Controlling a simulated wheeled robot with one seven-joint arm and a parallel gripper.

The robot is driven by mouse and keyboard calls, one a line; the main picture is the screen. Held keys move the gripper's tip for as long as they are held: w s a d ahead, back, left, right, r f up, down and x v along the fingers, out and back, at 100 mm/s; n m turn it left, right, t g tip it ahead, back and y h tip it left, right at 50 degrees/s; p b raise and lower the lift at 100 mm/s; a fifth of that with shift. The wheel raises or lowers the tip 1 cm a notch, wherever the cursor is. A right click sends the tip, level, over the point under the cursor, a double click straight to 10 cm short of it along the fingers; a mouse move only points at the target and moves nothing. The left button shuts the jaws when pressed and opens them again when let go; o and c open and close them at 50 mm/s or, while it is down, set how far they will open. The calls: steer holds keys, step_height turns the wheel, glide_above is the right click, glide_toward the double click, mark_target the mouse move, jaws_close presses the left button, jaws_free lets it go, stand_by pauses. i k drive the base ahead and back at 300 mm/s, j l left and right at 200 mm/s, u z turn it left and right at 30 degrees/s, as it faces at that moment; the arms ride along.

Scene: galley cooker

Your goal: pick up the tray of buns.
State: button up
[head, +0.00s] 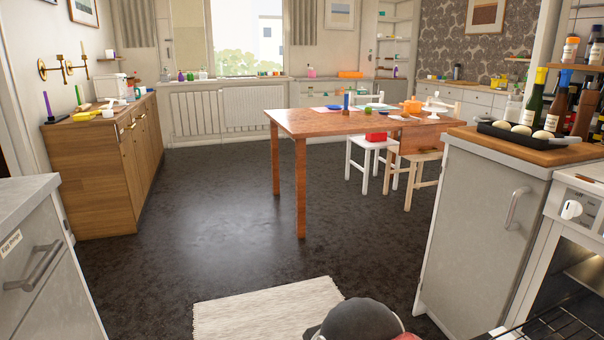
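The tray of buns (522,138) is a dark, shallow tray with a few pale round buns (521,130) in a row. It lies on the wooden top of the grey cabinet at the right in the head view, close to the bottles. My gripper's fingers do not show in this view. Only a dark rounded part of my own arm shows at the bottom edge, well below and left of the tray.
Several bottles (535,97) stand behind and right of the tray. The grey cabinet (476,215) has an open oven (570,270) to its right, with a wire rack (560,325) pulled out. A wooden table (330,123) and chairs stand beyond. Dark floor (200,210) is clear at left-centre.

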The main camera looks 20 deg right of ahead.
mark_target(521, 132)
steer(key=i+z, duration=0.2)
steer(key=i, duration=0.35)
steer(key=i+z, duration=0.2)
steer(key=i, duration=0.4)
steer(key=i+j+z, duration=0.2)
steer(key=i, duration=0.35)
steer(key=i+j+z, duration=0.2)
steer(key=i, duration=0.35)
steer(key=i+z, duration=0.15)
steer(key=z, duration=0.35)
steer(key=i+z, duration=0.2)
steer(key=z, duration=0.3)
steer(key=i+j+z, duration=0.15)
steer(key=z, duration=0.35)
steer(key=i+j+z, duration=0.15)
steer(key=z, duration=0.35)
